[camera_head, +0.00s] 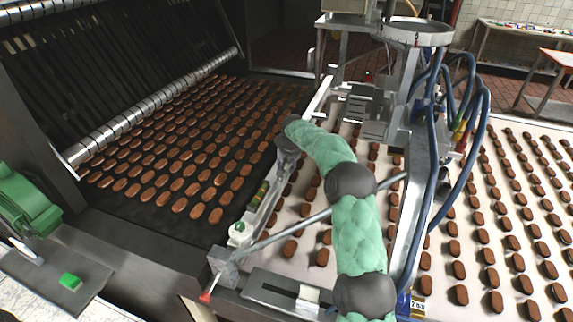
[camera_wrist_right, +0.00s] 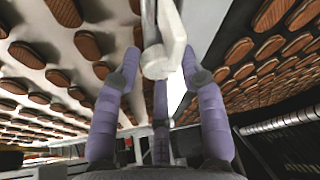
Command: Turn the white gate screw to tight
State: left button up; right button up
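The white gate screw (camera_wrist_right: 160,60) shows in the right wrist view as a white, bent, handle-like part that comes down from the top edge. The purple fingers of my right gripper (camera_wrist_right: 160,65) stand apart on both sides of it, with another finger behind and below. The fingertips are close to its sides; I cannot tell whether they touch. In the head view my green-sleeved right arm reaches up from the bottom, and the right gripper (camera_head: 287,152) is small and dark at its far end, over the conveyor's side rail. The screw is not clearly visible there. My left gripper is out of view.
Brown biscuits lie in rows on a dark belt (camera_head: 110,215) at left and a pale belt (camera_head: 440,300) at right. A metal depositor frame (camera_head: 375,105) with blue hoses (camera_head: 428,150) stands near the arm. A grey rod (camera_head: 300,220) crosses the arm. A green housing (camera_head: 28,203) is at left.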

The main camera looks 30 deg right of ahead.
jog(key=shift+r, duration=0.15)
jog(key=c, duration=0.3)
jog(key=shift+c, duration=0.2)
jog(key=m, duration=0.2)
jog(key=m+h, duration=0.1)
jog(key=m, duration=0.1)
jog(key=shift+w+a+r, duration=0.15)
jog(key=shift+w+a, duration=0.05)
jog(key=shift+w+r+m+g+h+p, duration=0.15)
jog(key=shift+m+g+h+p, duration=0.5)
jog(key=shift+m, duration=0.95)
jog(key=o, duration=1.1)
jog(key=shift+d, duration=0.1)
jog(key=shift+f, duration=0.25)
jog(key=v, duration=1.2)
jog(key=shift+a, duration=0.2)
